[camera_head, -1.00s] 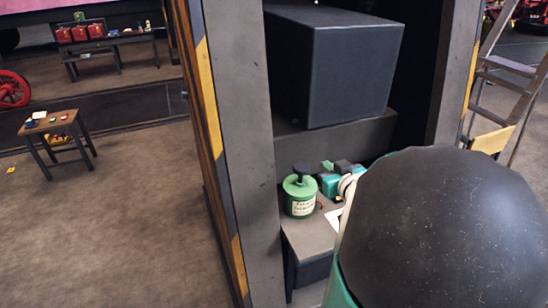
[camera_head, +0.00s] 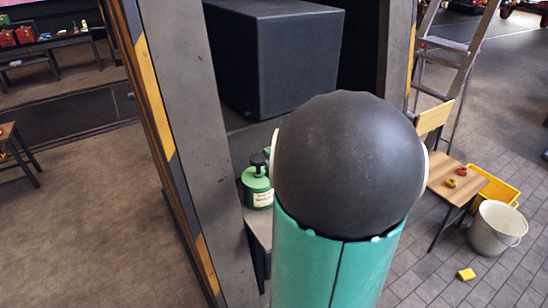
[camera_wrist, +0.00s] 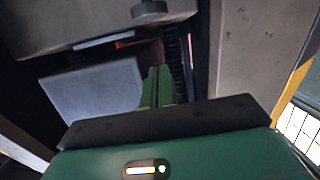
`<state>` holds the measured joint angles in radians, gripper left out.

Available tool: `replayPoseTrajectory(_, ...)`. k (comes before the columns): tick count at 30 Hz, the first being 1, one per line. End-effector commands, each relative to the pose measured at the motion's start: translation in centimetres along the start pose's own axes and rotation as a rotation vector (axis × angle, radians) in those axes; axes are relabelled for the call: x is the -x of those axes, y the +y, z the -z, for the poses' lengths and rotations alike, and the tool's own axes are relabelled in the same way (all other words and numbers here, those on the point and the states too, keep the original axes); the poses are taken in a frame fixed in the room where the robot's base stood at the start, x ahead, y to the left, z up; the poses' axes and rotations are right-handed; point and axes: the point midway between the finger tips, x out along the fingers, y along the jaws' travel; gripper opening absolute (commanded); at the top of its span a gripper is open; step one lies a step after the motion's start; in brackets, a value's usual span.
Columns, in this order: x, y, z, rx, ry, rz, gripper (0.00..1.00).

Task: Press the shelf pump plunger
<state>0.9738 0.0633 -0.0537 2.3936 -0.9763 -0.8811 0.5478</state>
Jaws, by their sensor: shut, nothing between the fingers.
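The shelf pump (camera_head: 257,190) is a green can with a pale label and a dark plunger knob (camera_head: 257,160) on top. It stands upright on a low shelf behind the dark post in the head view, and my arm is close to its right side. My gripper (camera_wrist: 157,72) shows in the wrist view, its two green fingers together with nothing between them. My arm hides most of the gripper in the head view, so its gap to the plunger cannot be told. A dark rounded piece (camera_wrist: 163,12) at the top of the wrist view cannot be identified surely.
A large dark box (camera_head: 280,60) sits above the pump's shelf. A post with yellow stripes (camera_head: 180,130) stands left of it. Floor at left is open.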

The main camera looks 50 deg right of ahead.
Motion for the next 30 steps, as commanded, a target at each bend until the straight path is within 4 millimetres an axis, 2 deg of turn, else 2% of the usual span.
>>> replayPoseTrajectory(3, -2.6, -0.1, -0.1, 0.000, -0.002, 0.004, 0.00)
replayPoseTrajectory(9, -6.5, -0.2, -0.1, -0.002, -0.001, 0.003, 0.00)
replayPoseTrajectory(12, -6.6, -0.1, -2.1, -0.005, -0.004, 0.001, 0.00)
replayPoseTrajectory(18, -7.0, -0.1, -3.7, -0.002, -0.002, 0.001, 0.00)
replayPoseTrajectory(30, -7.1, -0.1, -4.0, 0.000, -0.001, 0.001, 0.00)
